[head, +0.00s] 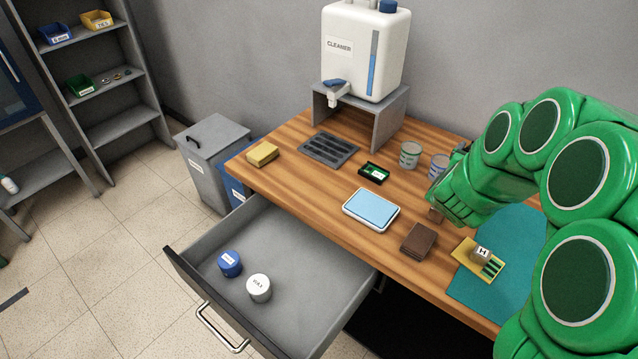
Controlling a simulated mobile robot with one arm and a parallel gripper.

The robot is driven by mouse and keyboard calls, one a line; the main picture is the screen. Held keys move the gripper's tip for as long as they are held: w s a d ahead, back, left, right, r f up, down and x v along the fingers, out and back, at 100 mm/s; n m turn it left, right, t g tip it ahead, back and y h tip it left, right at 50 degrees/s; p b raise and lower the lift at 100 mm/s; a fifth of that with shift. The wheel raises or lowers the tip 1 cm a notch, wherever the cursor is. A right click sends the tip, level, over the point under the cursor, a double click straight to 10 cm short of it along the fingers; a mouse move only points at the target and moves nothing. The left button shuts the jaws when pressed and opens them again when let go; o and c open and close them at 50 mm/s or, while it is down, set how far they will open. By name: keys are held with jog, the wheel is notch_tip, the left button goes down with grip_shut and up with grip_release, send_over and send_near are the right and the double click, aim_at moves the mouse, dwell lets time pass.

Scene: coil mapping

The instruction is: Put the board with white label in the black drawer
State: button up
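The drawer (312,297) under the table is pulled out, with a dark front, metal handle and grey inside. A blue round container (230,264) and a white round container (259,288) stand in it. A small green board with a white label (374,172) lies in a black holder on the table. A yellow board (466,258) at the right carries a pale block marked with a dark letter and green strips. My gripper (437,213) is over the table, right of the blue-topped device; its fingers are mostly hidden by my green arm.
A cleaner dispenser (365,50) stands behind. Grey bin (212,150) stands left.

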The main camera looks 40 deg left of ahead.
jog(key=s+a+r, duration=0.1)
jog(key=s+a, duration=1.3)
jog(key=a, duration=0.3)
jog(key=s+a, duration=0.4)
jog(key=s, duration=0.5)
jog(key=s+a+f, duration=0.1)
jog(key=s+a, duration=0.3)
jog(key=s, duration=0.6)
jog(key=shift+s+a, duration=0.25)
jog(key=shift+a, duration=0.15)
jog(key=shift+f, duration=0.1)
send_over(308, 187)
jog(key=s+d, duration=0.1)
jog(key=d, duration=0.1)
jog(key=f, duration=0.8)
jog(key=shift+s+a, duration=0.1)
jog(key=shift+a, duration=0.15)
jog(key=shift+w+a+f, duration=0.25)
jog(key=shift+a+f, duration=0.05)
jog(key=shift+f, duration=0.15)
jog(key=shift+w+a+f, duration=0.2)
jog(key=shift+a+f, duration=0.1)
jog(key=shift+f, duration=0.15)
jog(key=shift+w+f, duration=0.1)
jog(key=shift+f, duration=1.3)
